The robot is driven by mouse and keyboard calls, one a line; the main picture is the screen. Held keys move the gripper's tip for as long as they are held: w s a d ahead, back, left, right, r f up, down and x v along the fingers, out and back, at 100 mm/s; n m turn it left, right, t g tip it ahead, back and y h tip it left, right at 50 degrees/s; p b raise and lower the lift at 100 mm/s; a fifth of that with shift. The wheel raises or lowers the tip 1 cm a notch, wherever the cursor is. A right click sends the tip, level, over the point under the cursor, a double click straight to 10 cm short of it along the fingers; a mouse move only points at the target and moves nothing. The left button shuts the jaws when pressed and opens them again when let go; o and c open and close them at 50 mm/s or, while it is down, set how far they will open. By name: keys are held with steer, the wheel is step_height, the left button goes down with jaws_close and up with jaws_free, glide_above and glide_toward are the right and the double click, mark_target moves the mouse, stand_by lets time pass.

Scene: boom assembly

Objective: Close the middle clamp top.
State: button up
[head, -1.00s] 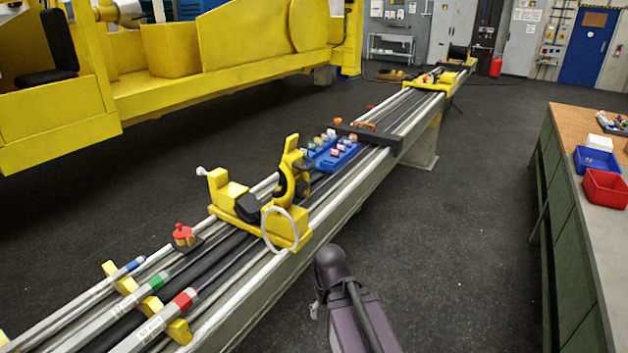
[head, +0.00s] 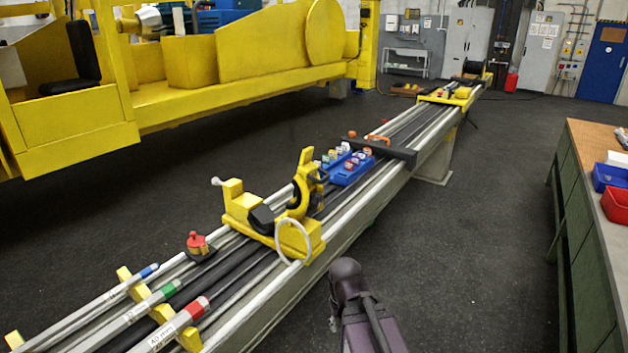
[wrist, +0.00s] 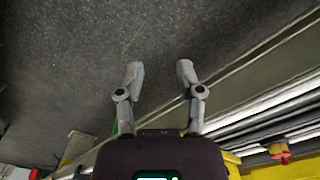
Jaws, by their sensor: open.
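The yellow middle clamp (head: 243,210) sits on the long rail bench, left of centre in the head view. Its yellow top (head: 305,176) stands raised, tilted up from the base. A white ring handle (head: 281,247) hangs on the clamp's near side. In the wrist view my gripper (wrist: 159,70) is open and empty, its two grey fingers apart above the dark floor. The gripper does not show in the head view; only part of my arm does, right of the clamp. Yellow parts (wrist: 228,160) show low in the wrist view; whether they are the clamp is unclear.
Tubes with blue, green and red bands lie along the bench near a red knob (head: 196,241). A blue tray (head: 350,170) with small items stands beyond the clamp. A green workbench (head: 592,225) with bins is at right. The floor between is clear.

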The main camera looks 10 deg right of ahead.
steer(key=shift+w+d+r+t+h, duration=0.1)
steer(key=shift+w+d+t+h, duration=0.1)
steer(key=shift+w+d, duration=0.25)
steer(key=shift+w+d+r+t+h, duration=0.1)
steer(key=shift+w+d+t, duration=0.1)
steer(key=shift+w, duration=0.45)
jaws_close()
steer(key=w+d+r+n+t+h+p, duration=0.1)
steer(key=w+d+r+t, duration=0.3)
steer(key=w, duration=0.3)
steer(key=w+d+r+n+t+h, duration=0.1)
steer(key=w+d+r+t+h, duration=0.2)
steer(key=w, duration=0.4)
steer(key=w+d+r+n+t+p, duration=0.1)
steer(key=w+d+r+t, duration=0.3)
steer(key=w+d+r, duration=0.15)
steer(key=w+r+n+t+y+p, duration=0.1)
steer(key=w+r+n+t+y, duration=0.2)
steer(key=w+r+n+t, duration=0.6)
steer(key=s+a+r+n+g+y, duration=0.2)
steer(key=r+n+g+y, duration=0.1)
steer(key=n+y, duration=0.4)
steer(key=s+a+r+n+g+y+p, duration=0.1)
steer(key=a+r+n+g+y, duration=0.2)
steer(key=n+y, duration=0.5)
steer(key=shift+s+a+y+p, duration=0.2)
steer(key=shift+s+y+p, duration=0.15)
steer(key=shift+y, duration=0.55)
steer(key=shift+r, duration=0.1)
